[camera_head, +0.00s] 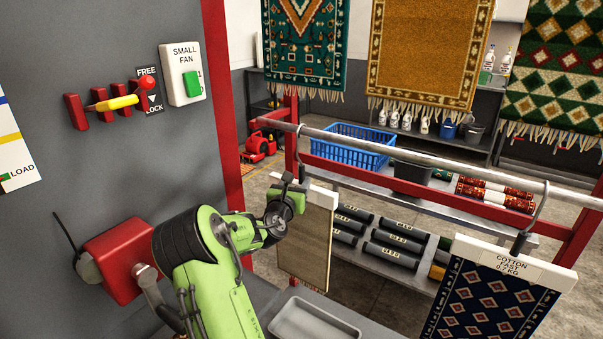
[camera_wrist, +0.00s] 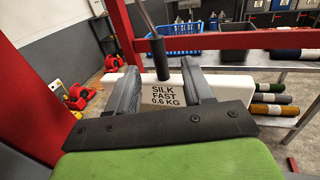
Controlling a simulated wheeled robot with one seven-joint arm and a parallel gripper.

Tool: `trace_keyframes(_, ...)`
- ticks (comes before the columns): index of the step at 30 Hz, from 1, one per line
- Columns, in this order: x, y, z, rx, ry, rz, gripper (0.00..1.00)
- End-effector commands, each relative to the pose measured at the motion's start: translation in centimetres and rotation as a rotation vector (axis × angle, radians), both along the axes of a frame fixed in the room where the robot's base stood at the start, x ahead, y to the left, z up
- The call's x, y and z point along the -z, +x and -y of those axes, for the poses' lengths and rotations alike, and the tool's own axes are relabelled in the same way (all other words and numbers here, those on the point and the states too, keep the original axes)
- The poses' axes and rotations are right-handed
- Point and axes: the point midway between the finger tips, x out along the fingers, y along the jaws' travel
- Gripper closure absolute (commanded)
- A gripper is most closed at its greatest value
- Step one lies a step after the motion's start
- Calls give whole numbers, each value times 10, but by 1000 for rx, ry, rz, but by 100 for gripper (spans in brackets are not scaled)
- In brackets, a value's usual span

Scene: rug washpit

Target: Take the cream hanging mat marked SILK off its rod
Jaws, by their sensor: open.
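The cream mat (camera_head: 306,240) hangs from the metal rod (camera_head: 420,160) in the head view, left of the blue mat. In the wrist view its white header bar (camera_wrist: 225,84) reads SILK FAST 0.6 KG. A dark hanger stem (camera_wrist: 158,58) rises from the header. My gripper (camera_head: 296,184) is at the mat's top in the head view. In the wrist view my gripper (camera_wrist: 159,70) is open, one finger on each side of the stem. Gaps show between stem and fingers. My arm hides part of the mat's left side and header in the head view.
A blue patterned mat marked COTTON (camera_head: 490,305) hangs on the same rod at right. The red frame (camera_head: 291,135) stands close to my gripper. A grey tray (camera_head: 315,322) lies below. Behind are a blue basket (camera_head: 345,147) and rolled rugs (camera_head: 395,244) on shelves.

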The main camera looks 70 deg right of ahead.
Motion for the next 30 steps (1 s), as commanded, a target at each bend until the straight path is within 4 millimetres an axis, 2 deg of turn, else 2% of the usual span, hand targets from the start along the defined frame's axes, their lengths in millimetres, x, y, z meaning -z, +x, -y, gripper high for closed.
trace_keyframes(16, -2, 7, 49, 0, 1, 1, 49)
trace_keyframes(29, 0, 8, 56, 0, 1, 2, 49)
trace_keyframes(30, 0, 8, 56, 0, 1, 2, 54)
